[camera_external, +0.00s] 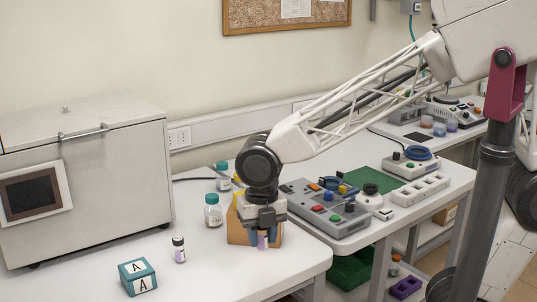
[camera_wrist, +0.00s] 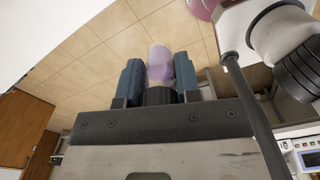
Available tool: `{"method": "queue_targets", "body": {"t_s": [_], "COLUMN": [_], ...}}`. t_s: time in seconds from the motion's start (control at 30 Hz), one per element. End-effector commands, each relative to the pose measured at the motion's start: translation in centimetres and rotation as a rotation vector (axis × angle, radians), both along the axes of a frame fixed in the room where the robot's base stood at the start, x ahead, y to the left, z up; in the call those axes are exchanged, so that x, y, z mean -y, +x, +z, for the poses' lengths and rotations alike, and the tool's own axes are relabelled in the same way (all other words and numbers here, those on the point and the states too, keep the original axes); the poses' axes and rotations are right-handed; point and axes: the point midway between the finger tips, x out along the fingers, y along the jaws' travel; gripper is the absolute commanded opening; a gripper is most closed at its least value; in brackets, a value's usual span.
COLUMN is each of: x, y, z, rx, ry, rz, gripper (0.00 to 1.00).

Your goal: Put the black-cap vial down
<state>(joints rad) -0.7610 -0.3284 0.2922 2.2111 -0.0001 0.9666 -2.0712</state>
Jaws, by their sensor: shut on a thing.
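My gripper (camera_external: 262,232) is above the front right part of the white table, in front of a tan wooden block. It is shut on the black-cap vial, whose pale purple body (camera_external: 262,242) shows below the fingers. In the wrist view the vial (camera_wrist: 160,62) sits between the two blue fingers, with its dark cap towards the gripper body. The cap is hidden in the external view. I cannot tell whether the vial's bottom touches anything.
A teal box marked A (camera_external: 137,277) is at the front left. Teal-capped bottles (camera_external: 213,217) stand behind and left of my gripper. The tan block (camera_external: 238,232) is close behind it. A grey button panel (camera_external: 325,208) lies to the right. The table's front edge is near.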

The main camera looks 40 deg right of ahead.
Motion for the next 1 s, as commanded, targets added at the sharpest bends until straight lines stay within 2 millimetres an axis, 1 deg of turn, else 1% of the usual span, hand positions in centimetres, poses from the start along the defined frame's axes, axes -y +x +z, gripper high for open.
{"method": "queue_targets", "body": {"t_s": [0.03, 0.1, 0.2, 0.33, 0.5, 0.83, 1.0], "x": [0.1, 0.1, 0.1, 0.0, 0.0, 0.0, -0.3], "y": [-0.1, 0.0, 0.0, 0.0, 0.0, 0.0, 0.4], "z": [-2.0, -4.2, -6.7, -8.7, -9.7, -9.7, -9.8], "rx": [-0.005, -0.003, -0.003, -0.001, 0.0, 0.0, 0.0], "ry": [-0.005, -0.003, -0.003, -0.001, 0.001, 0.0, -0.001], "rz": [0.0, 0.0, 0.0, 0.0, 0.0, 0.0, 0.0], "gripper": [0.08, 0.08, 0.08, 0.08, 0.08, 0.08, 0.08]}}
